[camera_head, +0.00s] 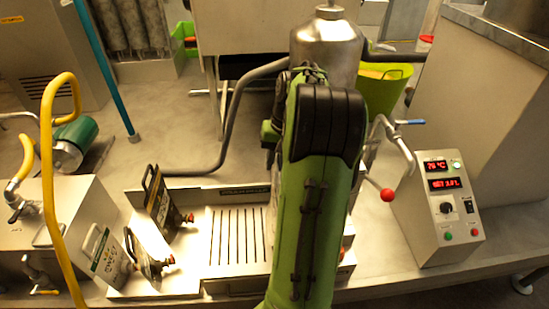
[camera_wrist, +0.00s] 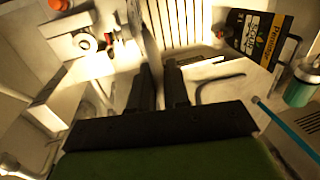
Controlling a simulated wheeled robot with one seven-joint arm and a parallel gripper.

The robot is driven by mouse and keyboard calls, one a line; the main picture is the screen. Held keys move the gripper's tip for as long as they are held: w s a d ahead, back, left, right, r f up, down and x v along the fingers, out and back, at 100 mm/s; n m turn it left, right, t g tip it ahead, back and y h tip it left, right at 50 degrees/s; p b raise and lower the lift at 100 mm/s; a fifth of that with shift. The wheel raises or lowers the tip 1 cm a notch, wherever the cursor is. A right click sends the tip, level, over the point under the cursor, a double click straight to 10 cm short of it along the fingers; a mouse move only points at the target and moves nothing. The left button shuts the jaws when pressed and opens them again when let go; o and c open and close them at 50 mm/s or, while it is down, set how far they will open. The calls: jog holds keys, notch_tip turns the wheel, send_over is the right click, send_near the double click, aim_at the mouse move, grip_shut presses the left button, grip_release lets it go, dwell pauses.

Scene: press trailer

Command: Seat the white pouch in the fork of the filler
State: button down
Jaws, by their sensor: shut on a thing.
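My gripper (camera_wrist: 160,90) is shut on a thin pale sheet, seen almost edge-on in the wrist view, which I take for the white pouch (camera_wrist: 149,40). Its face and spout cannot be made out clearly. In the head view my green arm hides the gripper and the held pouch. The filler (camera_head: 245,190) is at the middle, with a slotted plate (camera_head: 237,235) that also shows in the wrist view (camera_wrist: 185,22). I cannot make out the fork; my arm covers that part of the filler in the head view.
A dark pouch (camera_head: 157,197) and a pale pouch with green print (camera_head: 108,256) stand left of the slotted plate. A red-knobbed lever (camera_head: 387,195) and a control box (camera_head: 445,210) are at right. A steel tank (camera_head: 326,45) is behind. A yellow hose (camera_head: 47,150) rises at left.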

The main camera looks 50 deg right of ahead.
jog(key=shift+f+b, duration=1.05)
jog(key=shift+f, duration=0.8)
jog(key=shift+f+b, duration=0.4)
jog(key=shift+f, duration=0.15)
jog(key=c, duration=1)
grip_release()
jog(key=r+p, duration=0.2)
jog(key=r, duration=0.3)
jog(key=s+d+r+p, duration=0.1)
jog(key=r, duration=0.4)
jog(key=s+d+r+p, duration=0.1)
jog(key=r+p, duration=0.1)
jog(key=r, duration=0.3)
jog(key=shift+s+r+p, duration=0.2)
jog(key=shift+r+p, duration=0.1)
jog(key=shift+p, duration=0.05)
